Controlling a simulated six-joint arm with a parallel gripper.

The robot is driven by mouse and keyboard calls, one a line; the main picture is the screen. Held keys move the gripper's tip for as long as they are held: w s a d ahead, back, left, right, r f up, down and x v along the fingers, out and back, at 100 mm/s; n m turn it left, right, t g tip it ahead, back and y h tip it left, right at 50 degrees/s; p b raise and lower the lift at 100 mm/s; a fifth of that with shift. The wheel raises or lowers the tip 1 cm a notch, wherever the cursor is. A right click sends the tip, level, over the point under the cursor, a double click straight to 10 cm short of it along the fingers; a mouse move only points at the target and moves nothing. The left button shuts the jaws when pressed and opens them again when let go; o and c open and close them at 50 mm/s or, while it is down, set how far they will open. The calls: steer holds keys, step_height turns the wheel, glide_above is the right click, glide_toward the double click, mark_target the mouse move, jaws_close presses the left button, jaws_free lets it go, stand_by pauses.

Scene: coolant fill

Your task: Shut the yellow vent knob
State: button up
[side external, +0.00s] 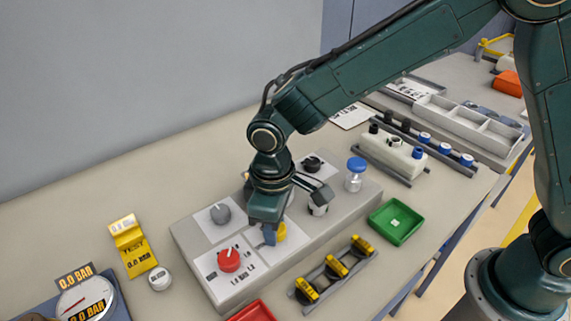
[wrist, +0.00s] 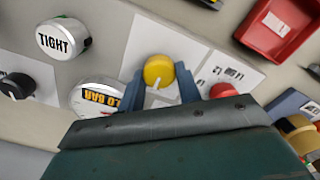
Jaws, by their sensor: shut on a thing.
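The yellow vent knob (wrist: 158,71) sits on a white plate of the grey panel, between the two blue fingers of my gripper (wrist: 160,80) in the wrist view. A pale pointer line on it runs toward the bottom of that view. The plate's markings around the knob are mostly covered.
A red knob (side external: 229,260) stands close beside my gripper, with a grey knob (side external: 220,213) and a black knob (side external: 312,163) also near. A blue-capped bottle (side external: 355,172) and green tray (side external: 396,222) are to the right. A gauge (side external: 85,301) reads 0.0 BAR.

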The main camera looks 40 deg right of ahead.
stand_by(0.4)
steer(key=o, duration=1)
steer(key=shift+r, duration=0.15)
step_height(320, 180, up, 14)
steer(key=shift+f, duration=0.2)
steer(key=shift+d, duration=0.1)
